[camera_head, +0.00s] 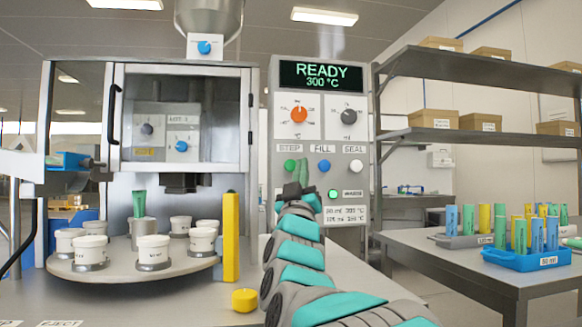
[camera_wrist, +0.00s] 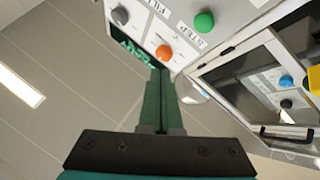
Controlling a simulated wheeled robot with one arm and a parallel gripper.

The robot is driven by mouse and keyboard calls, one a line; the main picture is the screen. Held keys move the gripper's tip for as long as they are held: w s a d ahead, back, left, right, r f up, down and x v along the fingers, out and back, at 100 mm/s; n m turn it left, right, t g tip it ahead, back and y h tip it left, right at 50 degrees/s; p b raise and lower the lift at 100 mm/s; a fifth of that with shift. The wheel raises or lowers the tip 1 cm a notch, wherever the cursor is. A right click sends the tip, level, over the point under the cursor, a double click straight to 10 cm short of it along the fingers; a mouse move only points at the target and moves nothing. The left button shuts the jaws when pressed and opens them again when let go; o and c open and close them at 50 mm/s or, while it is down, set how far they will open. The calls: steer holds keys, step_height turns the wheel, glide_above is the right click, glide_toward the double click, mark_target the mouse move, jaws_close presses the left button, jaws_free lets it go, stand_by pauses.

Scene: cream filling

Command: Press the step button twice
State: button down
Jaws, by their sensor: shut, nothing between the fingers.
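The green step button (camera_head: 290,165) sits below the STEP label on the machine's control panel (camera_head: 319,118). It also shows in the wrist view (camera_wrist: 204,21), to the right of my fingertips. My gripper (camera_head: 303,161) is shut and empty, its green fingers pointing up in front of the panel, just right of the step button and left of the blue FILL button (camera_head: 323,165). In the wrist view the closed fingers (camera_wrist: 160,75) end below the orange knob (camera_wrist: 164,52). I cannot tell the gap to the panel. The display (camera_head: 321,76) reads READY, 300 °C.
A white SEAL button (camera_head: 356,165) is at right; a green lit button (camera_head: 333,193) sits below. A turntable (camera_head: 125,272) with several white cups and a yellow post (camera_head: 231,237) stand left. A side table (camera_head: 490,265) holds tube racks at right.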

mark_target(290, 166)
steer(key=shift+w, duration=0.1)
steer(key=w+a+p, duration=0.2)
steer(key=w, duration=0.6)
steer(key=shift+a+p, duration=0.2)
steer(key=shift+p, duration=0.1)
steer(key=shift+w, duration=0.1)
steer(key=shift+w, duration=0.1)
stand_by(1.6)
steer(key=shift+w+a+p, duration=0.15)
steer(key=shift+w+p, duration=0.15)
steer(key=shift+p, duration=0.1)
